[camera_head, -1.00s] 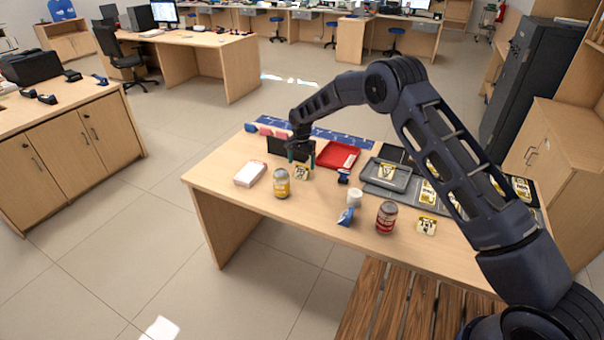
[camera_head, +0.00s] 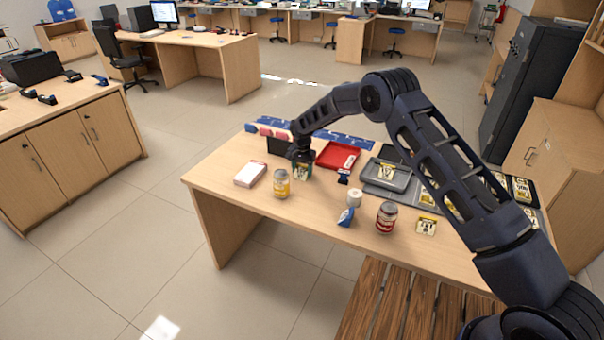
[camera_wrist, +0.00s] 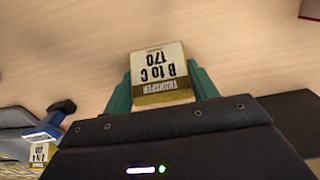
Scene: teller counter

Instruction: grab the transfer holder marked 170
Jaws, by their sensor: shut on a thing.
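The transfer holder marked 170 (camera_wrist: 158,74) shows in the wrist view, upside down, with "TRANSFER B to C 170" in black on a white and yellow face. My gripper (camera_wrist: 160,88) has its green fingers on both sides of it and is shut on it. In the head view my gripper (camera_head: 302,172) is low over the table's far left part, and it mostly hides the holder there. I cannot tell whether the holder is lifted off the table.
A yellow-labelled jar (camera_head: 281,184) and a white box (camera_head: 250,174) stand left of my gripper. A red can (camera_head: 386,217), a white cup (camera_head: 354,198) and another yellow holder (camera_head: 426,226) stand nearer.

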